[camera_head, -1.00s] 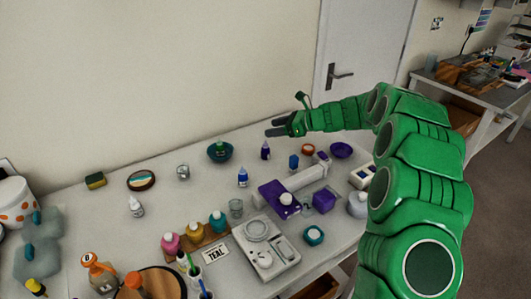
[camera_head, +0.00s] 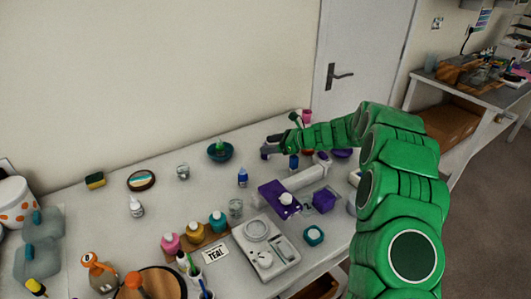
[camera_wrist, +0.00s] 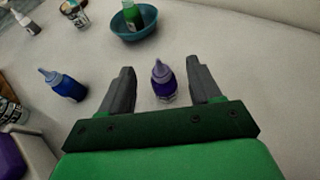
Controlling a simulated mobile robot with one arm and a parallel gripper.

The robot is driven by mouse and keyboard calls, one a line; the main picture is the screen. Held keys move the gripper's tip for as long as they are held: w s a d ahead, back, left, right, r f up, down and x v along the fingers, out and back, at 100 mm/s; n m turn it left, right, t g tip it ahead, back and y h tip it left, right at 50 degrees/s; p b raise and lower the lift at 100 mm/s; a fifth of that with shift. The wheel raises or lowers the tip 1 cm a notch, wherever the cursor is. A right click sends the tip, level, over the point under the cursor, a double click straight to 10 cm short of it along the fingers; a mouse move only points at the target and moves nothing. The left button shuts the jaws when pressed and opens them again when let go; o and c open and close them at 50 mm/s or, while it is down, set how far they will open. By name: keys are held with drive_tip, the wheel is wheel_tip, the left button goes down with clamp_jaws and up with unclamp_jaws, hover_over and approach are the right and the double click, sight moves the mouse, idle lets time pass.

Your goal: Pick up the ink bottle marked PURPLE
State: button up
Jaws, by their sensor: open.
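A small ink bottle (camera_wrist: 163,88) with dark purple ink and a pale purple nozzle stands upright between my gripper's fingers in the wrist view. No PURPLE marking is readable on it. My gripper (camera_wrist: 160,74) is open, one finger on each side of the bottle, with a visible gap on both sides. In the head view my gripper (camera_head: 265,151) is low over the back of the table and hides most or all of that bottle. A blue ink bottle (camera_wrist: 65,85) stands to the left in the wrist view; it also shows in the head view (camera_head: 243,178).
A teal bowl (camera_wrist: 120,27) holding a green bottle (camera_wrist: 133,18) lies beyond the fingers. Another blue bottle (camera_head: 293,162) stands right of my gripper. A scale (camera_head: 258,230), purple box (camera_head: 324,200) and several paint bottles crowd the front.

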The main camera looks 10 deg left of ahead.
drive_tip(key=shift+w+a+f, duration=0.1)
drive_tip(key=shift+a+f, duration=0.15)
drive_tip(key=shift+a, duration=0.2)
drive_tip(key=c, duration=1.1)
drive_tip(key=shift+r, duration=0.1)
